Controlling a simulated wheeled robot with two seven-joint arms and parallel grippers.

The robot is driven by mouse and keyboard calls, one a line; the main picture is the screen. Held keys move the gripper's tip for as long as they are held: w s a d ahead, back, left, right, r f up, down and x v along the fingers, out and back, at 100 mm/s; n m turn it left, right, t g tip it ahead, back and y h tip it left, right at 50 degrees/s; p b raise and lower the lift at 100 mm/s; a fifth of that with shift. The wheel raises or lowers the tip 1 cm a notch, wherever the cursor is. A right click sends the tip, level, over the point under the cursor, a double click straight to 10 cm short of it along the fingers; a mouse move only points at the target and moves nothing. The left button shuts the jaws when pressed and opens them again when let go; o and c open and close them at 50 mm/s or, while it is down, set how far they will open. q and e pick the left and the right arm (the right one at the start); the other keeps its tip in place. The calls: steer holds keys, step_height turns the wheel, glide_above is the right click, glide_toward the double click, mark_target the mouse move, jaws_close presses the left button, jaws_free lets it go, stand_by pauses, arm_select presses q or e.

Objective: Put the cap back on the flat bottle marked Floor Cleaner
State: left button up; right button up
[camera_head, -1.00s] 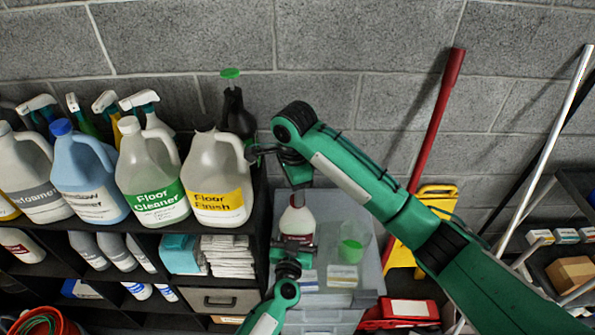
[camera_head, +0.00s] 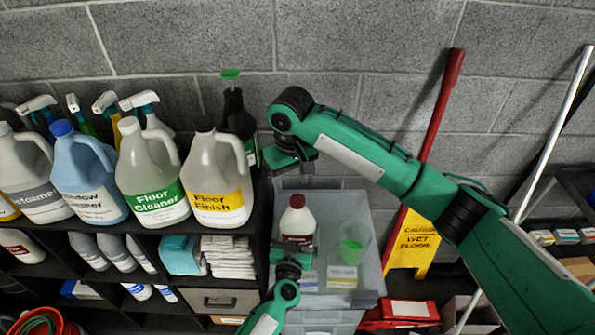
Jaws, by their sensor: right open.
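A small white bottle (camera_head: 298,222) with a dark red label stands upright on the grey drawer unit; its label is too small to read. A dark red cap (camera_head: 297,201) sits on its neck; I cannot tell how tightly. My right gripper (camera_head: 292,163) is open, above and apart from the cap. My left gripper (camera_head: 290,252) is low at the front of the bottle; its fingers are not clear enough to show whether they grip it. A big white jug (camera_head: 152,185) with a green label reading Floor Cleaner stands on the shelf at left.
A clear cup (camera_head: 352,245) with green liquid stands right of the bottle on the drawer unit (camera_head: 340,205). A Floor Finish jug (camera_head: 217,180) and a dark spray bottle (camera_head: 236,115) stand left. A yellow wet-floor sign (camera_head: 411,245) and red pole stand right.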

mark_target(298, 199)
steer(key=n, duration=0.5)
steer(key=shift+d+r, duration=0.1)
steer(key=shift+r, duration=0.25)
steer(key=n, duration=0.5)
steer(key=shift+s+d+r, duration=0.1)
steer(key=shift+d+r, duration=0.05)
steer(key=shift+r, duration=0.15)
steer(key=n, duration=0.4)
steer(key=shift+d+r+n, duration=0.2)
steer(key=shift+r+n, duration=0.1)
steer(key=n, duration=0.6)
steer(key=shift+s+d+r, duration=0.1)
steer(key=shift+d+r, duration=0.2)
steer(key=shift+f, duration=4.05)
